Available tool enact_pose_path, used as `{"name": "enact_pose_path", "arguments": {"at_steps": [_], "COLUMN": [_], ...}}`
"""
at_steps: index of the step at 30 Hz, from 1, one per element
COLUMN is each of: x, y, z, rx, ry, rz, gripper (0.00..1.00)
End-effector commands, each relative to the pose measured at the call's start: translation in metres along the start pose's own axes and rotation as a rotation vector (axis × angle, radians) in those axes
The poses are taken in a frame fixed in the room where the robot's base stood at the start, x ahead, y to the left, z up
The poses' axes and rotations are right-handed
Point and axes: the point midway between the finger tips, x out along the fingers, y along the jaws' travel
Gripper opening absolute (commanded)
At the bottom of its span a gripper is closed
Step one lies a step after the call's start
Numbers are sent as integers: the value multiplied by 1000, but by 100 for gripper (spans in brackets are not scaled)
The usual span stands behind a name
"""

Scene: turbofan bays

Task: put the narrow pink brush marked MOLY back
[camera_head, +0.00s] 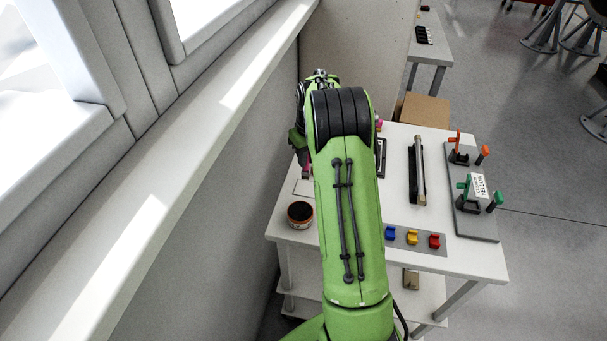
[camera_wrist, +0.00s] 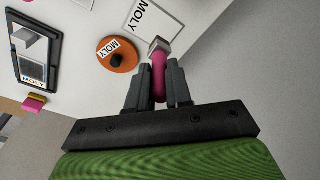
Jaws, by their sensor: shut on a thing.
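My gripper (camera_wrist: 160,85) is shut on a pink brush (camera_wrist: 159,72) in the wrist view. Its grey head (camera_wrist: 159,45) sticks out beyond the fingers; no marking on it is readable. The head appears next to an outlined rectangle marked MOLY (camera_wrist: 164,17) on the white table (camera_wrist: 85,75); I cannot tell whether they touch. In the head view my arm hides most of the gripper, and a bit of pink (camera_head: 306,171) shows beside it.
An orange disc marked MOLY (camera_wrist: 128,62), with a black knob, lies beside the outline. A dark-framed tray marked MOLY (camera_wrist: 52,62) and a pink-and-yellow piece (camera_wrist: 34,103) are further left. An open round pot (camera_head: 300,214) stands near the table's left edge. A wall borders that side.

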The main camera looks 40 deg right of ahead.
Motion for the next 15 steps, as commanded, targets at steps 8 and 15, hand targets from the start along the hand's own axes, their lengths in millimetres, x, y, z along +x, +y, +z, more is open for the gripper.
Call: {"name": "enact_pose_path", "arguments": {"at_steps": [8, 15], "x": [52, 53], "y": [0, 0], "z": [7, 7], "rx": [-2, -1], "ry": [-2, -1], "rz": [-1, 0], "gripper": [0, 0]}}
